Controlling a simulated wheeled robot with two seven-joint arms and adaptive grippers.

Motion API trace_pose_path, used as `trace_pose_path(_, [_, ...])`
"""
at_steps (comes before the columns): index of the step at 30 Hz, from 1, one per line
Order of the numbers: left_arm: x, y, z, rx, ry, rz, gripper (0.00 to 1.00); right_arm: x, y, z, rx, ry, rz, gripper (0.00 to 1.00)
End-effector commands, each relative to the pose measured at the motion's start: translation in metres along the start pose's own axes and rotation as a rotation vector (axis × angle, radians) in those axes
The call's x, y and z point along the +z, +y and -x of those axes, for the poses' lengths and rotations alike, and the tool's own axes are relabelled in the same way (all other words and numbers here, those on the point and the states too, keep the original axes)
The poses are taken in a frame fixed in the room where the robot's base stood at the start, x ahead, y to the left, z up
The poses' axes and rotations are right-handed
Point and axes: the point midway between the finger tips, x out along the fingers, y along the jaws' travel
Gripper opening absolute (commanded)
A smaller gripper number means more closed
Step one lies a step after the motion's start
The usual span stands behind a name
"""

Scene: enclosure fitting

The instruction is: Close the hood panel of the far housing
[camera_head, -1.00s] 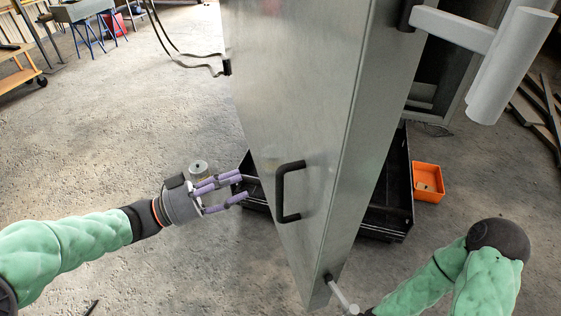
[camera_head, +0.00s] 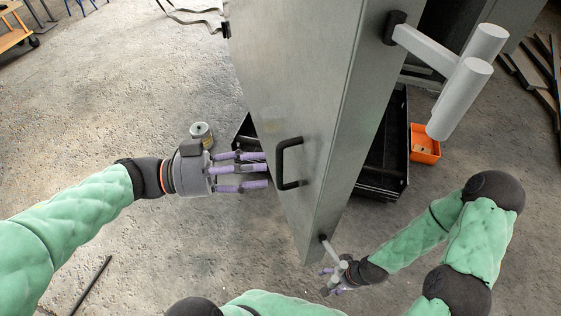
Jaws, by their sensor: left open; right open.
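The hood panel (camera_head: 315,110) is a large grey metal door that stands swung open towards me, with the housing (camera_head: 505,22) behind it at the upper right. A black bar handle (camera_head: 283,163) sits on the panel's left face. My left gripper (camera_head: 266,172) is open beside that handle, its purple fingers pointing at the panel; I cannot tell whether they touch it. My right gripper (camera_head: 332,283) is open by the panel's lower end, close to a small grey lever (camera_head: 331,250) there. A larger grey T-shaped lever (camera_head: 450,68) sticks out from the panel's right edge.
A black tray (camera_head: 384,160) lies on the floor behind the panel, with an orange bin (camera_head: 424,145) to its right. A small metal can (camera_head: 201,133) stands beyond my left gripper. A dark rod (camera_head: 90,286) lies at lower left. The floor on the left is mostly clear.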

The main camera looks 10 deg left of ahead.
Motion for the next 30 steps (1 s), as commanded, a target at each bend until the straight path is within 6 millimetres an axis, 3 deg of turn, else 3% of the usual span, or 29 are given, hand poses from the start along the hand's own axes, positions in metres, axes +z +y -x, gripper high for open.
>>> trace_pose_path(12, [-0.001, 0.0, -0.044, 0.002, 0.001, -0.001, 0.45, 0.0, -0.003, 0.007, 0.0, 0.0, 0.0, 0.64])
trace_pose_path(27, [0.0, 0.0, -0.052, -0.001, 0.0, 0.0, 0.45, 0.0, -0.003, 0.008, 0.0, 0.0, 0.0, 0.64])
trace_pose_path(30, [0.0, 0.0, -0.052, -0.001, 0.0, 0.0, 0.17, 0.0, -0.003, 0.008, 0.0, 0.0, 0.0, 0.64])
